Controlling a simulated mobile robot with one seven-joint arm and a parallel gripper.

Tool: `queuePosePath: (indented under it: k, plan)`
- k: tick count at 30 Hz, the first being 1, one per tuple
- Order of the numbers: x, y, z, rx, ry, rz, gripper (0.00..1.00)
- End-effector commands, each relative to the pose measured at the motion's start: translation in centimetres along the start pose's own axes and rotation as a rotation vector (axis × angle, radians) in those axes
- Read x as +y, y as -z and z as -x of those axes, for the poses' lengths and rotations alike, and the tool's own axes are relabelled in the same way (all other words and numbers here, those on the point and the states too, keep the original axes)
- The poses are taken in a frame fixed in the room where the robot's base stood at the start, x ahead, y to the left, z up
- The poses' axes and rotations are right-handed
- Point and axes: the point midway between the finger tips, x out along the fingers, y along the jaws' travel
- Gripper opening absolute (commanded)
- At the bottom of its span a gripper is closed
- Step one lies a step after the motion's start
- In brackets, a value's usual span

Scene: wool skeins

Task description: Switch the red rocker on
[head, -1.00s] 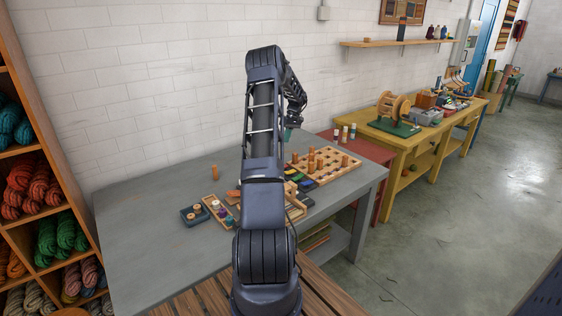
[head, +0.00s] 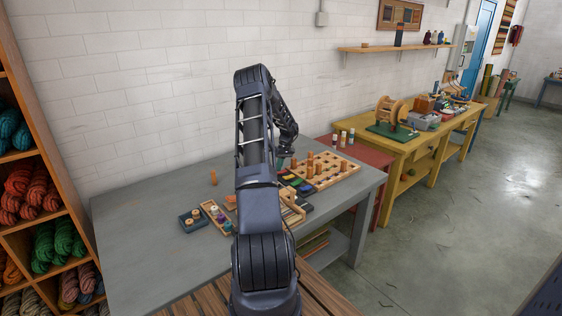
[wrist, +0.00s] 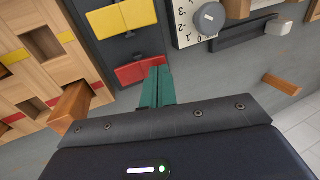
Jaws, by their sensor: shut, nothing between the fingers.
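The red rocker (wrist: 133,73) sits on a dark panel (wrist: 95,4) in the wrist view, beside a yellow rocker (wrist: 122,17). In the head view my gripper (head: 281,162) is low over the grey table (head: 140,235), and my arm hides part of the panel.
A wooden peg board (wrist: 30,75) with upright pegs lies left of the panel in the wrist view. A white dial plate (wrist: 185,25) and a slider with a white knob (wrist: 276,27) lie to the right. A wooden peg (wrist: 282,86) stands at the right.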

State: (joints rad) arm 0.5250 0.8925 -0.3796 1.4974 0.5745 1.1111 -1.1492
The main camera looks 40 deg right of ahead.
Motion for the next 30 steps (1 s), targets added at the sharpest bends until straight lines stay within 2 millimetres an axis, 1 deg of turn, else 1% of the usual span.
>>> queuePosePath:
  k: [4, 14, 21, 30]
  plan:
    - [0.02, 0.0, -0.57, 0.0, -0.001, -0.001, 0.0]
    - [0.04, -0.01, -0.62, 0.0, -0.001, -0.001, 0.0]
    - [-0.09, -0.1, -1.24, -0.001, -0.066, -0.003, 0.0]
    - [0.05, -0.07, -1.14, -0.001, -0.064, -0.003, 0.0]
